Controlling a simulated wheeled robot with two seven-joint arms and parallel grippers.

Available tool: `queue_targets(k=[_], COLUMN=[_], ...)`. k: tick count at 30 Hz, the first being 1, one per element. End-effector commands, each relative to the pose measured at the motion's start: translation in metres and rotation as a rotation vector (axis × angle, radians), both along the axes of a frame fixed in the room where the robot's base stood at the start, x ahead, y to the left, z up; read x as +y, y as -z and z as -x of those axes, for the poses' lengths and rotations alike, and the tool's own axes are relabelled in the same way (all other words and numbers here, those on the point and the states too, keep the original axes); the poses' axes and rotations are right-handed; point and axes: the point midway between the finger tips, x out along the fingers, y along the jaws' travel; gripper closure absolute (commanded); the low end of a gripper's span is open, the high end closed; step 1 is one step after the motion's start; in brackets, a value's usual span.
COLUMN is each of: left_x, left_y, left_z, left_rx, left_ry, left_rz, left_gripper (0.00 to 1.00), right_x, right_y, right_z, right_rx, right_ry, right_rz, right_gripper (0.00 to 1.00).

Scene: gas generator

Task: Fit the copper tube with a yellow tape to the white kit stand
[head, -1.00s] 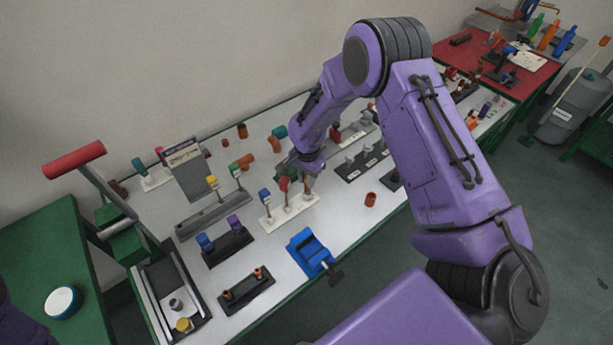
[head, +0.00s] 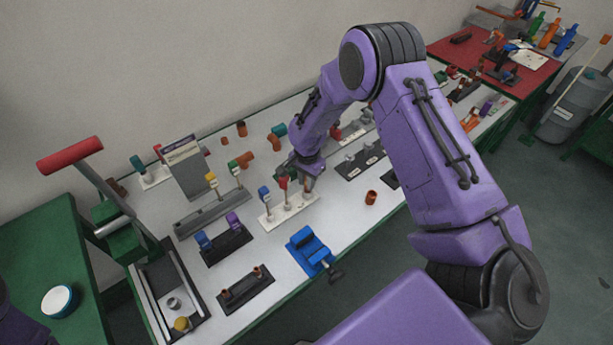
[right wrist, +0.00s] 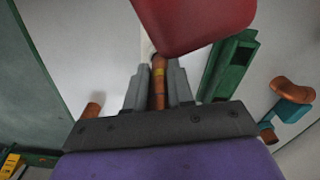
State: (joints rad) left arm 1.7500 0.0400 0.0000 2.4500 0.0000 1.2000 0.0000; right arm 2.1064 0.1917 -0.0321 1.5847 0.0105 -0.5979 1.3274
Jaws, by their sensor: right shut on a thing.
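The white kit stand (head: 290,214) lies on the light bench top, with a blue-topped part (head: 264,191) and a red-topped part (head: 283,182) upright on it. My right gripper (head: 298,176) is over the stand's far right end. In the right wrist view, my right gripper (right wrist: 158,85) is shut on the copper tube (right wrist: 159,82), which has a yellow tape band. A large red top (right wrist: 192,22) covers part of that view, and a pale strip shows beyond the tube. Whether the tube touches the stand is hidden. My left gripper is not in view.
A blue vise (head: 310,249) stands in front of the stand. A loose copper piece (head: 371,197) lies to the right. Black stands (head: 228,245) with several parts are to the left, and a grey one (head: 213,213) too. A dark rack (head: 362,163) is right of the gripper.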

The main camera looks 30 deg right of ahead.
Motion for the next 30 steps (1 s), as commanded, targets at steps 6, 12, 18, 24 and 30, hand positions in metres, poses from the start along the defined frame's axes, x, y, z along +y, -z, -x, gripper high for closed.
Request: queue_targets(k=[6, 12, 18, 24, 30], left_x=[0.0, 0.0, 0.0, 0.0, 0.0], left_y=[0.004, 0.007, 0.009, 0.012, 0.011], left_z=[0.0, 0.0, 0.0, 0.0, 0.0], left_rx=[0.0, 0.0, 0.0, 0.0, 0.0], left_ry=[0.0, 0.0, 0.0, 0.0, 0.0], left_rz=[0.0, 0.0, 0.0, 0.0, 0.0], left_gripper=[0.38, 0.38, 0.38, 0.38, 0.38], right_x=[0.0, 0.0, 0.0, 0.0, 0.0], right_y=[0.006, 0.011, 0.016, 0.021, 0.021], right_z=[0.0, 0.0, 0.0, 0.0, 0.0], right_rx=[0.0, 0.0, 0.0, 0.0, 0.0], right_ry=[0.0, -0.001, -0.001, -0.001, -0.001], right_rz=[0.0, 0.0, 0.001, 0.001, 0.001], right_gripper=[1.0, 1.0, 1.0, 1.0, 0.48])
